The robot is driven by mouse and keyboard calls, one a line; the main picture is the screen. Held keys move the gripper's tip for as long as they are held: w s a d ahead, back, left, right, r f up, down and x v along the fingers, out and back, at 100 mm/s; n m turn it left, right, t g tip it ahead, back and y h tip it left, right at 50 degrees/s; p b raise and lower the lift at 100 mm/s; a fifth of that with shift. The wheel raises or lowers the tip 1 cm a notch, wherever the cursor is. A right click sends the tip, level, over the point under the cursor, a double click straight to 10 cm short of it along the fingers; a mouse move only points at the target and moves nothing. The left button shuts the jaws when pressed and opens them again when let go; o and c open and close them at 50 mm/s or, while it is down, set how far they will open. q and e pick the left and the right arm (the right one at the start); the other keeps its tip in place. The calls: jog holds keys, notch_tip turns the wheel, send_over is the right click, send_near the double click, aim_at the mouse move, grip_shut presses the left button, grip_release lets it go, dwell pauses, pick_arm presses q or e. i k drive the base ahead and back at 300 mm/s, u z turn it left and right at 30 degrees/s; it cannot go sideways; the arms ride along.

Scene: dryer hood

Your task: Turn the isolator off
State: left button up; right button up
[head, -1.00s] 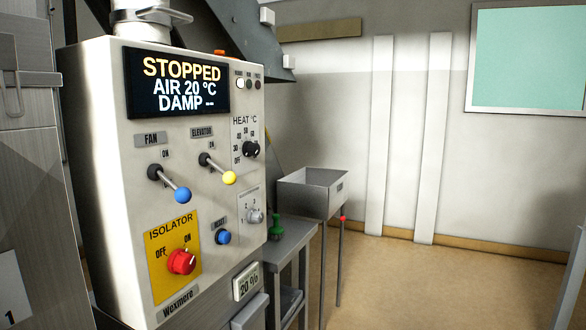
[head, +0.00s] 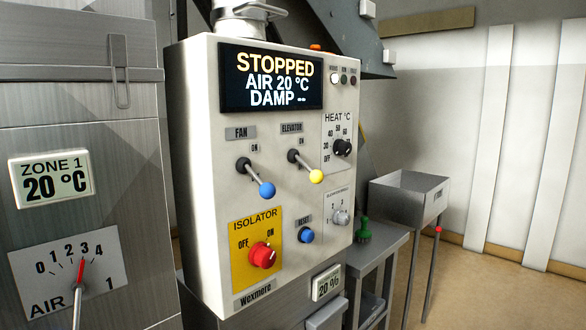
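The isolator is a red rotary knob (head: 263,256) on a yellow plate (head: 243,278) at the lower left of the white control panel (head: 200,190). Its plate is marked OFF at the left and ON at the upper right. The knob's pale mark appears to point up toward ON. The panel display (head: 271,80) reads STOPPED, AIR 20 °C, DAMP --. Neither of my grippers is in the head view, and nothing covers the knob.
Beside the knob are a blue reset button (head: 306,235), a blue-tipped fan lever (head: 266,189) and a yellow-tipped elevator lever (head: 316,176). A metal cabinet with an air dial (head: 70,275) stands left. A small table (head: 375,250) and metal bin (head: 408,198) stand right.

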aim_at(261, 255)
jog(key=u, duration=1.5)
jog(key=k, duration=0.35)
jog(key=z, duration=0.25)
